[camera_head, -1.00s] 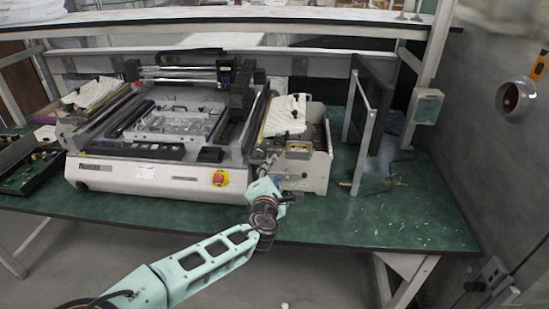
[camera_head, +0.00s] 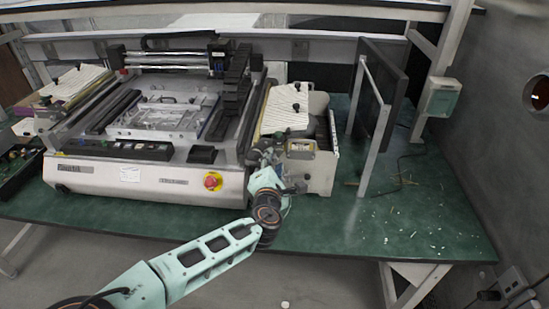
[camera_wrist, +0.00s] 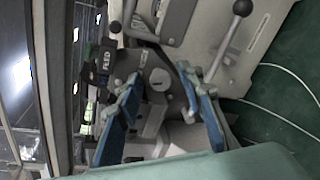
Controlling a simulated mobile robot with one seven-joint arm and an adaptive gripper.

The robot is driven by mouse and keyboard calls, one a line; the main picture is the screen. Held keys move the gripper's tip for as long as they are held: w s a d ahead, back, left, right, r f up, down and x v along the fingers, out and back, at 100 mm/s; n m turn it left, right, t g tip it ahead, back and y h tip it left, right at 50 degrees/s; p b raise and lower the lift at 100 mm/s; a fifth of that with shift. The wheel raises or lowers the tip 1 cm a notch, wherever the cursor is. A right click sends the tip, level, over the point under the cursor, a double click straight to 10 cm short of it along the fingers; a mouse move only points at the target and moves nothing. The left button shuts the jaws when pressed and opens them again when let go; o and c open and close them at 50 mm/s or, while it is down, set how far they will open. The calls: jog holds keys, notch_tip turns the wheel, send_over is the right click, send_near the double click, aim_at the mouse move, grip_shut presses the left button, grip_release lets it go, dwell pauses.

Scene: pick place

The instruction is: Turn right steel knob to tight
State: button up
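My gripper (camera_wrist: 157,78) is open, its two blue-padded fingers spread apart in the wrist view. A round grey metal knob or disc (camera_wrist: 160,80) with a slot-like mark shows between the fingertips, on a grey bracket; it looks like the steel knob, though I cannot be sure. I cannot tell whether the fingers touch it. In the head view my gripper (camera_head: 262,158) is at the front right corner of the printing machine (camera_head: 95,183), beside its right-hand side unit (camera_head: 318,172). The knob is hidden there by my gripper and arm.
A lever with a black ball end (camera_wrist: 242,8) stands right of the fingers in the wrist view. A red emergency button (camera_head: 212,181) is on the machine front. A dark upright panel (camera_head: 385,85) stands at the right.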

jog(key=shift+c, duration=0.4)
grip_shut()
jog(key=m+b, duration=0.1)
jog(key=m, duration=0.1)
jog(key=m+y+b, duration=0.1)
jog(key=m, duration=0.1)
jog(key=shift+d+f+m+y, duration=0.2)
jog(key=shift+m+y, duration=0.1)
jog(key=shift+m, duration=0.1)
jog(key=m+y+b, duration=0.1)
jog(key=m+b, duration=0.2)
jog(key=shift+t, duration=0.4)
jog(key=shift+m+b, duration=0.65)
jog(key=shift+m, duration=0.45)
jog(key=shift+a, duration=0.1)
